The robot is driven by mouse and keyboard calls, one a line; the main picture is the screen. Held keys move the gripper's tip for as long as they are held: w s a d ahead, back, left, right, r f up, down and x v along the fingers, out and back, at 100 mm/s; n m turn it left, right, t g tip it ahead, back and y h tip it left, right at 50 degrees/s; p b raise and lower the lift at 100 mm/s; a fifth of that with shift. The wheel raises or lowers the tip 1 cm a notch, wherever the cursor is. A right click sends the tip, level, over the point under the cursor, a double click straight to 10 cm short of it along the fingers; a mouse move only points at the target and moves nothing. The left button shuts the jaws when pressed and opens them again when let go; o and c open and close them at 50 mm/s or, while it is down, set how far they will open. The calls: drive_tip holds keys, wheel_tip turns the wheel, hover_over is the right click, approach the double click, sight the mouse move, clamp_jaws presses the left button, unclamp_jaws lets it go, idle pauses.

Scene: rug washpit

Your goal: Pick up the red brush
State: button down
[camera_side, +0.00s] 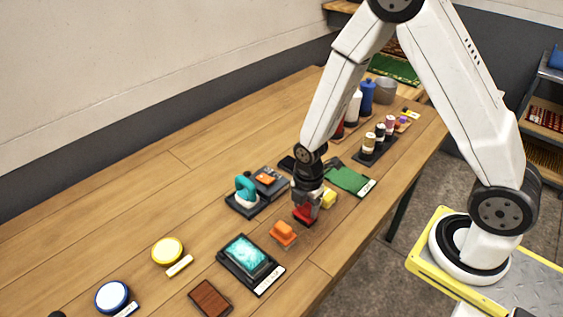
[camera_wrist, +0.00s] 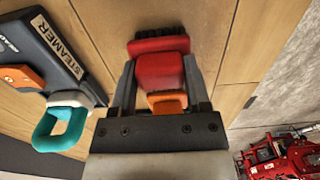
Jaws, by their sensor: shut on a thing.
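The red brush (camera_side: 304,214) is between the fingers of my gripper (camera_side: 308,204), over the wooden table. In the wrist view, its red handle (camera_wrist: 160,70) fills the gap between the two dark fingers of my gripper (camera_wrist: 160,76), which is shut on it. I cannot tell whether the bristles touch the table. An orange brush (camera_side: 283,233) is close by in front of it; an orange part (camera_wrist: 167,102) shows between the fingers.
A yellow block (camera_side: 328,199) is close to the gripper's right. A teal-handled steamer (camera_side: 246,189) stands to the left. A green cloth (camera_side: 348,178) lies behind to the right. A dark tray with a teal pad (camera_side: 248,261) is in front. The table's left back is clear.

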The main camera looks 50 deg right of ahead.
sight(306, 204)
drive_tip(key=shift+r, duration=4.9)
drive_tip(key=c, duration=0.7)
unclamp_jaws()
drive_tip(key=shift+c, duration=0.2)
drive_tip(key=c, duration=0.4)
drive_tip(key=w+a, duration=0.2)
drive_tip(key=a, duration=0.4)
drive_tip(key=w+a+r, duration=0.1)
drive_tip(key=w+a, duration=0.1)
drive_tip(key=a, duration=0.4)
drive_tip(key=w+a, duration=0.2)
drive_tip(key=a, duration=0.4)
drive_tip(key=shift+w+a+r, duration=0.1)
drive_tip(key=shift+a+r, duration=0.15)
drive_tip(key=shift+r, duration=0.1)
